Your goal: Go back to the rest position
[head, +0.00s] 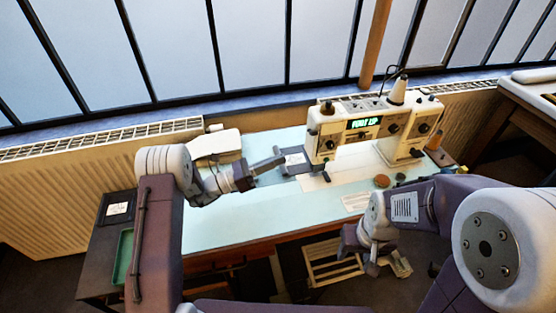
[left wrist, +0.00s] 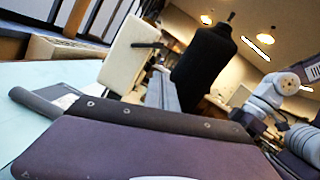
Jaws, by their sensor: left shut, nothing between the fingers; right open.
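My left gripper (head: 268,163) reaches in from the left over the pale blue table top (head: 225,222). It is shut with nothing in it, its tip close to a small dark plate (head: 295,160) left of the sewing machine. I cannot tell whether it touches the plate. My right gripper (head: 362,252) hangs low at the table's front edge, right of centre. It is open, and nothing shows in it. The cream sewing machine (head: 365,128) with a lit green display stands at the back of the table.
A cream box (head: 216,145) stands at the back left. A black side stand with a green tray (head: 123,255) is at the left. A brown disc (head: 382,181) lies in front of the machine. A dark dress form (left wrist: 203,58) stands in the room. The front left of the table is clear.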

